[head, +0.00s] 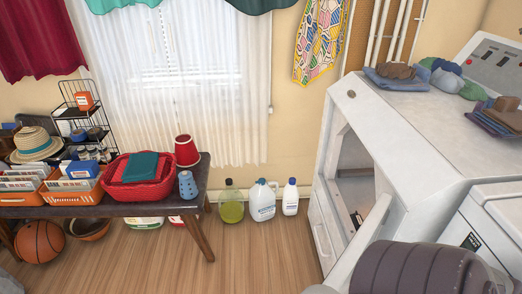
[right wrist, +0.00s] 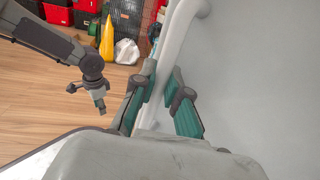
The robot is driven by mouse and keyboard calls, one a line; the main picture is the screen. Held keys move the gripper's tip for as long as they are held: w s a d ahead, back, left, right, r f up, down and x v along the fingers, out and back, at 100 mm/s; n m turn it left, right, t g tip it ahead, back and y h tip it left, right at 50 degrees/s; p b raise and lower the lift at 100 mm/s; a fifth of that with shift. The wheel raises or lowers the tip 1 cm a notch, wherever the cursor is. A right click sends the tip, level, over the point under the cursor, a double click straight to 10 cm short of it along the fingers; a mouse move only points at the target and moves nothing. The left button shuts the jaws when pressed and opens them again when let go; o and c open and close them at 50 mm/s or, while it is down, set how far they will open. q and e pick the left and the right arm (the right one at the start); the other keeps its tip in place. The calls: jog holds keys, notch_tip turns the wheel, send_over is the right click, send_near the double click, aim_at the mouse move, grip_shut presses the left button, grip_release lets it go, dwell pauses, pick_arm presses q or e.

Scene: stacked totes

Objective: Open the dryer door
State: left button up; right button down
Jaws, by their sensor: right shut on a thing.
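The white dryer (head: 350,120) stands at the right in the head view. Its front door (head: 365,240) stands ajar, swung out from the dark opening (head: 353,165). In the right wrist view, my right gripper (right wrist: 162,98) has its teal-padded fingers on either side of a pale curved bar (right wrist: 172,55), which looks like the door's handle, and is shut on it. My right gripper is hidden in the head view behind my arm. My left gripper (right wrist: 97,92) seems to show at the left in the right wrist view, off the door; its jaws are too small to read.
Folded cloths (head: 395,76) lie on the dryer top. Bottles (head: 262,203) stand on the floor by the wall. A dark table (head: 130,208) with a red basket (head: 115,190) stands at left. The wooden floor (head: 255,255) before the dryer is clear.

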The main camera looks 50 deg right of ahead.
pick_arm(q)
jog(key=shift+w+r, duration=0.1)
jog(key=shift+w, duration=0.15)
pick_arm(e)
jog(key=c, duration=1.4)
grip_release()
jog(key=shift+c, duration=0.2)
jog(key=v, duration=0.8)
pick_arm(q)
jog(key=shift+w+r, duration=0.1)
